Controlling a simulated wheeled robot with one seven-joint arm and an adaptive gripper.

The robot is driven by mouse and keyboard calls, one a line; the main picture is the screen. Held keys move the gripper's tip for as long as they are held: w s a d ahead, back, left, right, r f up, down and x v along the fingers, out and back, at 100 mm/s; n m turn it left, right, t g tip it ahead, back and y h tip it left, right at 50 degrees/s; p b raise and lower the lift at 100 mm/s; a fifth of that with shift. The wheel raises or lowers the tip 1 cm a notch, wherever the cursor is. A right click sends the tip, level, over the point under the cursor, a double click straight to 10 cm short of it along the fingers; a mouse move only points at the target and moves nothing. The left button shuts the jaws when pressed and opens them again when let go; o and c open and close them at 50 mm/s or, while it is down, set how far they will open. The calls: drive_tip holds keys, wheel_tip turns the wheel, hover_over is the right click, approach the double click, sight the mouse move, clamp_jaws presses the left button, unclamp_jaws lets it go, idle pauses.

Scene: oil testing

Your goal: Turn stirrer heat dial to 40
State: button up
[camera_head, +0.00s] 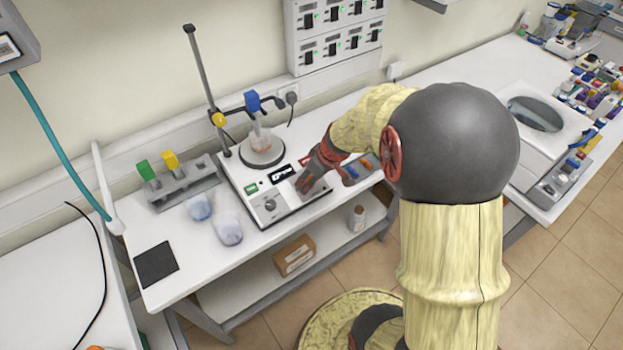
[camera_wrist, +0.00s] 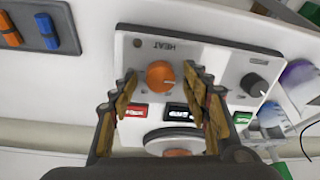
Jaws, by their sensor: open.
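The stirrer (camera_head: 285,208) is a white unit with a round plate, standing on the bench. In the wrist view its panel (camera_wrist: 210,60) shows upside down, with the word HEAT beside the orange heat dial (camera_wrist: 160,76). My gripper (camera_wrist: 159,72) is open, with one finger on each side of the orange dial and a gap showing on both sides. In the head view my gripper (camera_head: 304,184) is over the right front of the stirrer and hides the heat dial. The dial's exact setting cannot be read.
A second, dark knob (camera_wrist: 253,84) sits on the same panel, beside one finger. A flask (camera_head: 258,140) stands over the plate, with a stand rod (camera_head: 205,85) behind. Beakers (camera_head: 229,229) stand left of the stirrer. A rack with blue and orange pieces (camera_wrist: 28,32) is close by.

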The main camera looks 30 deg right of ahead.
drive_tip(key=shift+c, duration=1.2)
drive_tip(key=c, duration=0.9)
